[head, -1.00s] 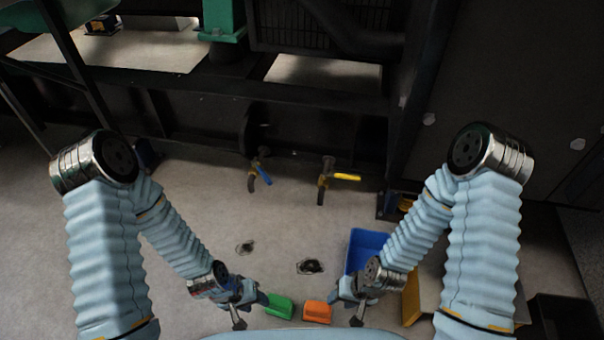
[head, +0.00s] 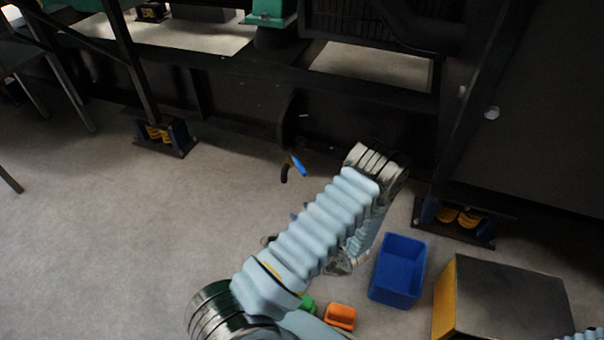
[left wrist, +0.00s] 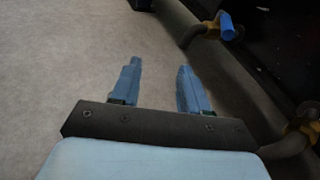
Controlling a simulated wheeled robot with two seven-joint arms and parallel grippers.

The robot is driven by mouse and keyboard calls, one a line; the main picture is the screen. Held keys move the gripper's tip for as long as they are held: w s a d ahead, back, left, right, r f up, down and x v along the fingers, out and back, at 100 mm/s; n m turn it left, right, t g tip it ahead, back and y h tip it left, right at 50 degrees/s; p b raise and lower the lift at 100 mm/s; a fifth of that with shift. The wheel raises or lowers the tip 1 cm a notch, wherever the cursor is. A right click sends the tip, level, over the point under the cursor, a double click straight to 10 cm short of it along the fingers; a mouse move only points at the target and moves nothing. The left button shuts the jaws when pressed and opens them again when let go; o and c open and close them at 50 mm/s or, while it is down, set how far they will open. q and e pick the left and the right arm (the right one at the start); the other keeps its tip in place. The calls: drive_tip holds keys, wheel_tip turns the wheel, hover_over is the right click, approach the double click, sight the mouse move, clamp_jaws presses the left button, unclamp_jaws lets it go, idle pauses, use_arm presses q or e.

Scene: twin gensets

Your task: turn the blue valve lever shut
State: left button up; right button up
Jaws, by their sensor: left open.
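The blue valve lever (head: 298,165) sits on a low valve at the dark frame's foot. It also shows at the top right of the left wrist view (left wrist: 228,27), on a yellow valve body (left wrist: 210,28). My left gripper (left wrist: 159,68) is open and empty, its two blue fingers over bare floor. The lever is ahead of the fingers and to their right, apart from them. In the head view my left forearm hides most of that gripper. My right gripper is out of view.
A second yellow valve (left wrist: 302,128) is at the right of the left wrist view, beside a dark pipe (left wrist: 230,75). Floor at left is clear.

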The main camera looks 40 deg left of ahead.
sight(296, 161)
use_arm(q)
drive_tip(key=w+r+m+t+y, duration=0.1)
drive_tip(key=w+r+m+t, duration=0.15)
drive_tip(key=w+t, duration=0.3)
drive_tip(key=shift+g, duration=0.35)
drive_tip(key=x, duration=0.8)
drive_tip(key=w+r+b+x, duration=0.1)
drive_tip(key=x, duration=0.3)
drive_tip(key=shift+w+a, duration=0.1)
drive_tip(key=shift+w, duration=0.05)
drive_tip(key=shift+c, duration=0.4)
clamp_jaws()
drive_tip(key=shift+f, duration=0.1)
